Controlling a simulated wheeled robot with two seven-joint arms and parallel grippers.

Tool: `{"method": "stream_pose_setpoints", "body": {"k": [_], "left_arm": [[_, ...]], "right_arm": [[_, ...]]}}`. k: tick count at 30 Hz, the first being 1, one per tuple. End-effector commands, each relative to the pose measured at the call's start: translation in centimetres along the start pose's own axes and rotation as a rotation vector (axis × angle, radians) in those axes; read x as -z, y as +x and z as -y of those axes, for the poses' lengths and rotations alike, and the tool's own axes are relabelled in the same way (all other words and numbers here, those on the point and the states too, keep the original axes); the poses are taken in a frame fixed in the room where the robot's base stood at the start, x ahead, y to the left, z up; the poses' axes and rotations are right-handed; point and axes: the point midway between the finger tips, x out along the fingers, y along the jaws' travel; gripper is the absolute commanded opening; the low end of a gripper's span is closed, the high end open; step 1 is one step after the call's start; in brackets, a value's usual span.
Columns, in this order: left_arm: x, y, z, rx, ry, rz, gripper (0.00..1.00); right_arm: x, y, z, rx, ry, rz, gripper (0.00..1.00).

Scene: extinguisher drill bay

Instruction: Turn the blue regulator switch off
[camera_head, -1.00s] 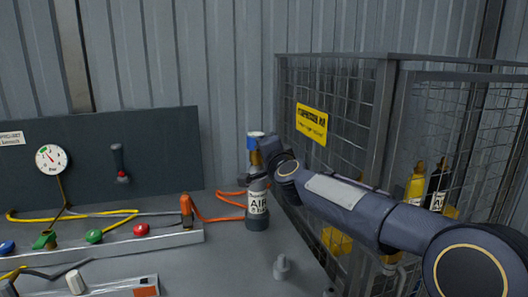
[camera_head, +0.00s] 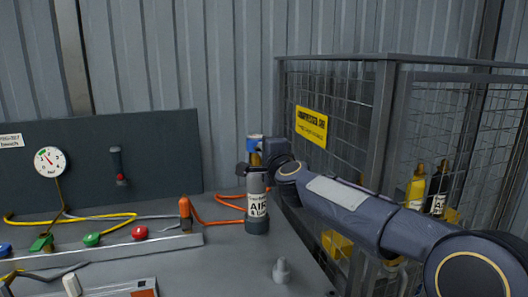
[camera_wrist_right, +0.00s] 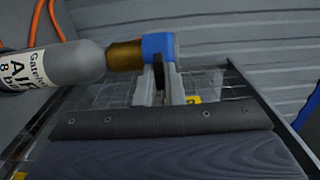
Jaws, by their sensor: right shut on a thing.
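The blue regulator switch (camera_head: 254,142) sits on the brass neck of a grey air bottle (camera_head: 257,212) that stands upright on the bench. In the right wrist view the blue switch (camera_wrist_right: 158,46) is a block at the end of the brass neck (camera_wrist_right: 124,55), with the bottle (camera_wrist_right: 75,66) lying across the left of the picture. My right gripper (camera_head: 262,160) is at the bottle top, and its fingers (camera_wrist_right: 162,80) are shut on the blue switch. They hide part of the neck in the head view. My left gripper is not in view.
A wire cage (camera_head: 385,120) with a yellow sign (camera_head: 311,125) and more bottles stands at the right, close to my arm. An orange hose (camera_head: 215,220) runs behind the bottle. A panel with a gauge (camera_head: 49,161) and a rail with colored knobs (camera_head: 139,232) fill the left.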

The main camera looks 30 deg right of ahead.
Motion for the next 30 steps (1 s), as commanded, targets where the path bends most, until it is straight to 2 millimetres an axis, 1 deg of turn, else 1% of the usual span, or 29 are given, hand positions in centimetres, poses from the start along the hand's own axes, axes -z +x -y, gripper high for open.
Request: {"method": "stream_pose_setpoints", "body": {"k": [4, 5, 6, 9, 10, 17, 20, 23, 30], "left_arm": [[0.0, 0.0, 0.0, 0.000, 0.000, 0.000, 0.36], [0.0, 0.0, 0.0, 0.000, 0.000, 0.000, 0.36], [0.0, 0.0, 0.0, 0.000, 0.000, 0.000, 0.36], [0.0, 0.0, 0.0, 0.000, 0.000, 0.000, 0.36], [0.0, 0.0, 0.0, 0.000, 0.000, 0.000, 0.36], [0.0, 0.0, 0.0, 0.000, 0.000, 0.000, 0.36], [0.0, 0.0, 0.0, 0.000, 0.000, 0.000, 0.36], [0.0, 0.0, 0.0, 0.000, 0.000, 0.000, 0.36], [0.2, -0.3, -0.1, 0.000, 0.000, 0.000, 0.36]], "right_arm": [[-0.1, 0.0, 0.0, -0.001, 0.000, 0.001, 0.00], [-0.1, 0.0, 0.0, -0.001, 0.000, 0.001, 0.11], [-0.1, 0.0, 0.0, -0.001, 0.000, 0.001, 0.16], [0.0, 0.0, 0.0, -0.001, -0.001, 0.001, 0.29], [0.0, 0.0, 0.0, -0.001, -0.001, 0.001, 0.31], [0.0, 0.0, 0.0, 0.000, -0.001, 0.001, 0.31], [0.0, -0.5, 0.1, 0.001, -0.001, 0.001, 0.31], [0.0, -1.9, 0.1, 0.002, -0.001, 0.001, 0.31], [0.0, -6.0, 0.2, 0.001, -0.001, 0.000, 0.31]]}}
